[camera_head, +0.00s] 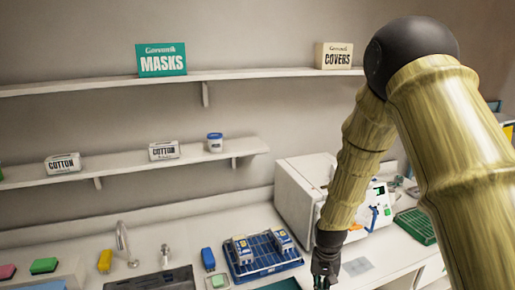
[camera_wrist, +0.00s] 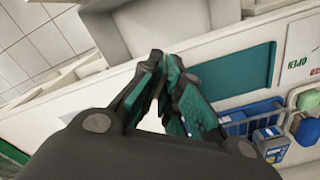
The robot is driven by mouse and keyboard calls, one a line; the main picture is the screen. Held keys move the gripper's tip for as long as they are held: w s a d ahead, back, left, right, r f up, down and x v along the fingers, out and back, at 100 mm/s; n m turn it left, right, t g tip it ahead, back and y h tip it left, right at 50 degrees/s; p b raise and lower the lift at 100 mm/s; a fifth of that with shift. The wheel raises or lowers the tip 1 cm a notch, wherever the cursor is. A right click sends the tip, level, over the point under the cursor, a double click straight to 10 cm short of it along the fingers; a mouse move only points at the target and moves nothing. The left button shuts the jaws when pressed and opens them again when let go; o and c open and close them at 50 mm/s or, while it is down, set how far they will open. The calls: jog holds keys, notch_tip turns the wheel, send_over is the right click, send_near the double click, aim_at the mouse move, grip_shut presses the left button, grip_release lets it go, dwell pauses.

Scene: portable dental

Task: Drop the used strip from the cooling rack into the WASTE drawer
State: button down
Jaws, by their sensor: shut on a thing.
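My gripper (camera_wrist: 166,75) is shut, with its teal-padded fingers close together in the wrist view. It grips something thin, taken to be the used strip, which the pads hide almost entirely. In the head view my gripper (camera_head: 325,268) hangs low over the counter, right of the blue rack. A pale open-topped box shape, apparently a pulled-out drawer (camera_wrist: 118,33), lies beyond the fingertips in the wrist view; no WASTE label is readable. A green rack (camera_head: 417,226) sits on the counter at the right; whether it is the cooling rack I cannot tell.
A blue rack (camera_head: 262,268) holds boxes left of my gripper. A white machine (camera_head: 300,196) stands behind. A dark teal panel (camera_wrist: 240,77) lies near the fingers. A sink with a faucet (camera_head: 123,243) is at the left. Tiled floor (camera_wrist: 30,45) shows at upper left in the wrist view.

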jog(key=shift+f+b, duration=0.6)
jog(key=shift+f, duration=0.65)
jog(key=c, duration=1.5)
grip_release()
jog(key=shift+c, duration=0.2)
jog(key=shift+r, duration=0.15)
notch_tip(320, 180, up, 12)
jog(key=shift+f, duration=0.1)
